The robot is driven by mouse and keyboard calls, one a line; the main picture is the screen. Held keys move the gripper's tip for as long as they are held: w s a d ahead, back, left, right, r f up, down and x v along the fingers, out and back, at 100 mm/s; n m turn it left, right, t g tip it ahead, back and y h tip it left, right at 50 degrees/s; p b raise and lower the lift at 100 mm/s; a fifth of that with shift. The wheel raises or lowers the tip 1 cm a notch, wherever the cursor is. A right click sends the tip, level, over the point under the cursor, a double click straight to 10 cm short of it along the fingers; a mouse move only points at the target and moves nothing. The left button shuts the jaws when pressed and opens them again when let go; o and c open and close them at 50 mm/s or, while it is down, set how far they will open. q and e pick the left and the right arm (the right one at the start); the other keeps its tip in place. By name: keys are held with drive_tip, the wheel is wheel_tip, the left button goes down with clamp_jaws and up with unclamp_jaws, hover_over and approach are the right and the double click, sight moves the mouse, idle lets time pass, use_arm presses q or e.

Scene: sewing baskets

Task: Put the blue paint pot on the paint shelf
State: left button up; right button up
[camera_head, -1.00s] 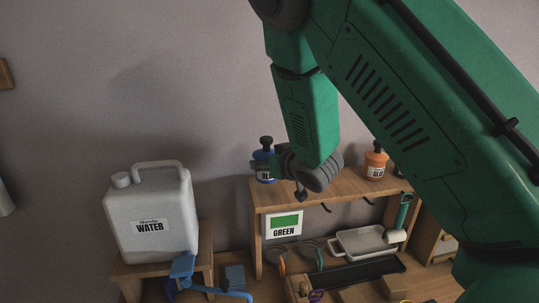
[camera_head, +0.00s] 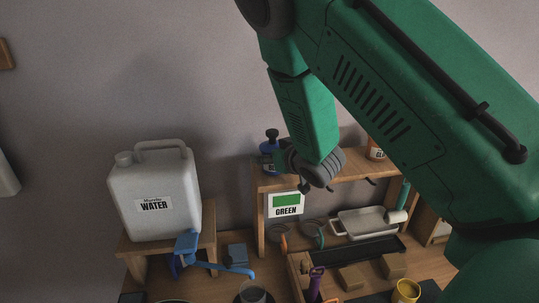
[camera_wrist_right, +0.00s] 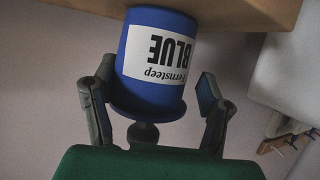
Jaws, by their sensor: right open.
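The blue paint pot (camera_head: 270,161) stands at the left end of the wooden paint shelf (camera_head: 340,171). In the right wrist view the blue pot (camera_wrist_right: 155,62) appears upside down, with its "BLUE" label facing me and its base against the shelf board (camera_wrist_right: 225,12). My right gripper (camera_wrist_right: 157,78) is open, with one finger on each side of the pot near its lid. In the head view my right gripper (camera_head: 284,158) partly hides the pot. My left gripper is not in view.
A white water canister (camera_head: 155,195) stands on a stool to the left. Below are a green sign (camera_head: 286,204), a tray (camera_head: 368,223) and a yellow cup (camera_head: 405,291).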

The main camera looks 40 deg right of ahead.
drive_tip(key=p+v, duration=0.5)
drive_tip(key=v, duration=0.6)
drive_tip(key=shift+s+d+p, duration=0.3)
drive_tip(key=shift+s+p, duration=0.05)
drive_tip(key=shift+s, duration=0.05)
drive_tip(key=shift+a+r, duration=0.15)
drive_tip(key=shift+a, duration=0.05)
